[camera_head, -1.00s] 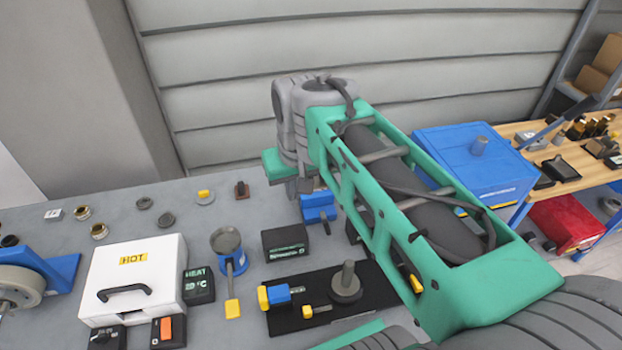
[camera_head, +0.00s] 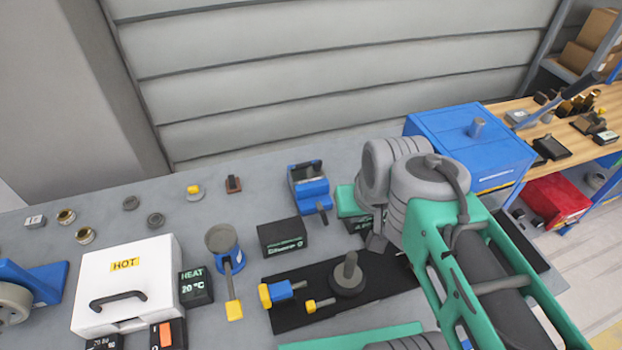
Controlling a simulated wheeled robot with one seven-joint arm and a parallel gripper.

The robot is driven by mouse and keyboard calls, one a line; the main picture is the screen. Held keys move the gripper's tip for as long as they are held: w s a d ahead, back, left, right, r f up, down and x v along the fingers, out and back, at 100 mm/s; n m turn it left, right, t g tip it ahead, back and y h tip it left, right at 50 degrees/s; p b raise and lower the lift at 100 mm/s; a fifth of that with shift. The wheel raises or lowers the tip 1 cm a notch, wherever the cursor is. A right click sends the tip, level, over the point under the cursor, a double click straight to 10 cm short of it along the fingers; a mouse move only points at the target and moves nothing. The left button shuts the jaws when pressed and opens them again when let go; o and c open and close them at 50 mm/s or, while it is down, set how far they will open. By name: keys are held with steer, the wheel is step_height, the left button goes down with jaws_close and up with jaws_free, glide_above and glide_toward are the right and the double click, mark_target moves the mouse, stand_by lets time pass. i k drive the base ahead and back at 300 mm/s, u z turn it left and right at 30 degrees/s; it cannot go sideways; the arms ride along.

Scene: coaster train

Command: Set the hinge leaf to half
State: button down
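No part in view can be told for sure as the hinge leaf. A blue fixture (camera_head: 310,190) with a dark top and a small lever at its front stands on the grey bench, left of my arm. My arm comes in from the lower right, with its wrist over the bench. What seems to be my gripper (camera_head: 376,242) points down below the wrist, right of the blue fixture and apart from it. Its fingers are mostly hidden by the wrist, so their opening does not show.
A black display box (camera_head: 283,238) stands left of my gripper. A black mat (camera_head: 290,318) holds a grey knob (camera_head: 347,277) and yellow-tipped parts. A blue cup tool (camera_head: 224,246), white HOT box (camera_head: 126,282) and HEAT display (camera_head: 196,287) stand left. A blue chest (camera_head: 465,150) is behind right.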

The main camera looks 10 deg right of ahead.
mark_target(297, 166)
steer(key=z, duration=0.05)
steer(key=k, duration=1.65)
steer(key=u, duration=1.4)
steer(key=i, duration=1)
